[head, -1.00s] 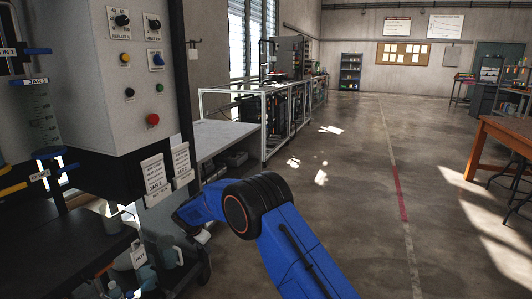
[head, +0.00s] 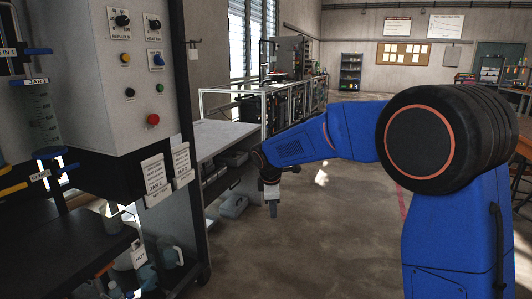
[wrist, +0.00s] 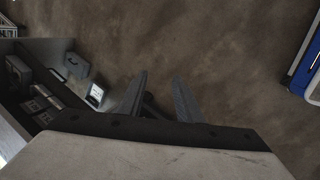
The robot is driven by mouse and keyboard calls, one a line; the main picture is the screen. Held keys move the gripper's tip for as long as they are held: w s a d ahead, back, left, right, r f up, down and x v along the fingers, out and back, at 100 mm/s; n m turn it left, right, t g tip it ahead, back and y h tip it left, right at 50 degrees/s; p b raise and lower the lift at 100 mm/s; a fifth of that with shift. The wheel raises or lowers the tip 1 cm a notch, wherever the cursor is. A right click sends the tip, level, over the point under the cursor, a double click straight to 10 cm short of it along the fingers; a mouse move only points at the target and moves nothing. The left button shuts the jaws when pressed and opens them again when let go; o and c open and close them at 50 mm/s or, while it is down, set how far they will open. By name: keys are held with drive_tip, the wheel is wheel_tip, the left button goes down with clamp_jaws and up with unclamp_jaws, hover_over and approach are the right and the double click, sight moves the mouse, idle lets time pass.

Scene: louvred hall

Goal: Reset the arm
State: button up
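My blue arm is raised and bent across the right half of the head view. My gripper (head: 272,208) hangs pointing down beside the grey bench, over the open floor. In the wrist view my gripper (wrist: 160,95) shows two dark fingers with a gap between them and only floor beyond. It is open and empty.
A control panel (head: 110,70) with knobs and buttons stands close at the left, above a dark shelf (head: 60,255) with containers. Concrete floor (head: 320,225) is clear below. A wooden table (head: 525,140) stands at the right.

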drive_tip(key=s+d+r+m, duration=0.4)
drive_tip(key=s+d, duration=0.5)
drive_tip(key=s, duration=0.1)
drive_tip(key=s+d+r+m, duration=0.4)
drive_tip(key=s+d+r, duration=0.1)
drive_tip(key=s+d, duration=0.45)
drive_tip(key=s+d+f+m, duration=0.2)
drive_tip(key=s+m, duration=0.1)
drive_tip(key=s, duration=0.5)
drive_tip(key=s+d+f+m, duration=0.1)
drive_tip(key=s+d+m, duration=0.2)
drive_tip(key=s, duration=0.5)
drive_tip(key=s+d+f+m, duration=0.2)
drive_tip(key=s+d+m, duration=0.1)
drive_tip(key=s, duration=0.5)
drive_tip(key=shift+s+f+m+t+y, duration=0.2)
drive_tip(key=shift+f+m+t+y, duration=0.1)
drive_tip(key=shift+f+m+t, duration=0.15)
drive_tip(key=shift+r, duration=0.1)
